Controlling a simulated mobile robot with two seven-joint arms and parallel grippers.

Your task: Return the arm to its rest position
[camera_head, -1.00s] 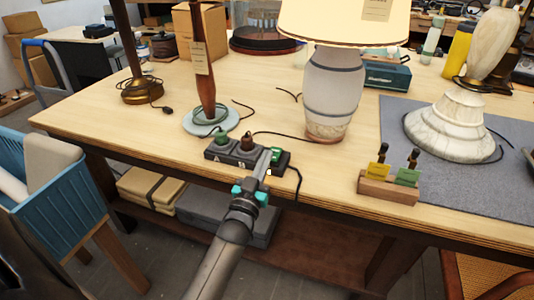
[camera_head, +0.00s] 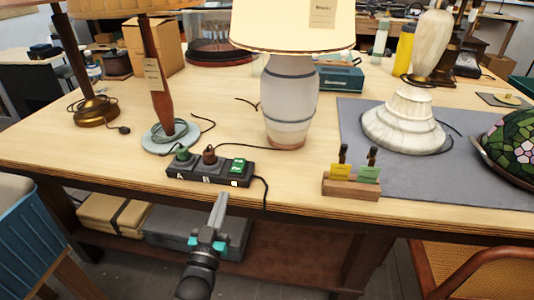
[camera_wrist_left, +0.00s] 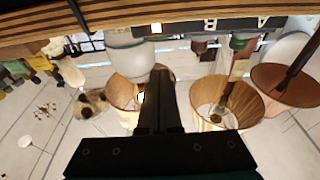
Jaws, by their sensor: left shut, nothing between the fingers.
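My left gripper (camera_head: 219,203) is shut and empty. It reaches in from the bottom of the head view, in front of the table's front edge and below the power strip. In the left wrist view its dark closed fingers (camera_wrist_left: 158,100) point up the picture with nothing between them. The dark power strip (camera_head: 210,172) lies along the table's front edge. A green plug and a brown plug sit in it at the left and middle, and its switch (camera_head: 238,166) glows green at the right. My right gripper is not in view.
The wooden table (camera_head: 120,160) carries a white ceramic lamp (camera_head: 290,100), a lamp with a red-brown stem (camera_head: 158,80), a marble lamp base (camera_head: 405,122) on a grey mat, and a small tag block (camera_head: 352,188). A blue bin (camera_head: 30,245) stands left, a chair (camera_head: 470,270) right.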

